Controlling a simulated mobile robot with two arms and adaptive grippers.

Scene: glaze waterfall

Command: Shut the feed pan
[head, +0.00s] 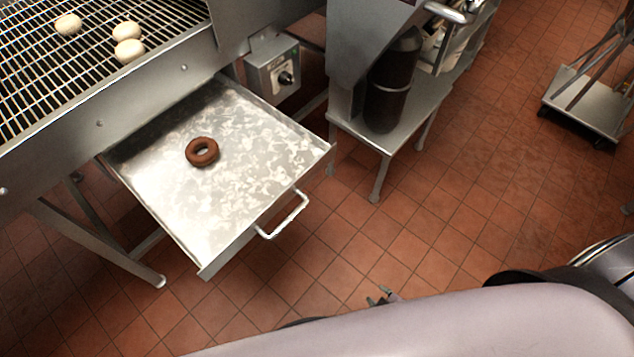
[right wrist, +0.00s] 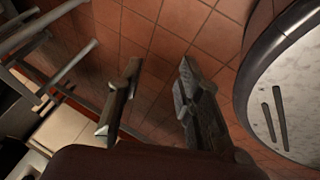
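The feed pan (head: 255,150) is a shallow metal tray pulled well out from under the wire-rack machine. Its bar handle (head: 283,214) is on its front edge, with nothing touching it. A brown ring doughnut (head: 202,152) lies on the pan. My right gripper (head: 380,296) shows small at the bottom of the head view, over the floor, to the right of and below the handle and apart from it. In the right wrist view its two fingers (right wrist: 160,68) are spread with nothing between them. My left gripper is not in view.
The machine's wire rack (head: 60,50) holds several pale dough pieces. A control box (head: 272,75) with a knob hangs beside the pan. A metal stand (head: 400,110) with a dark cylinder is to the right. A wheeled cart (head: 585,105) stands far right. Tiled floor between is clear.

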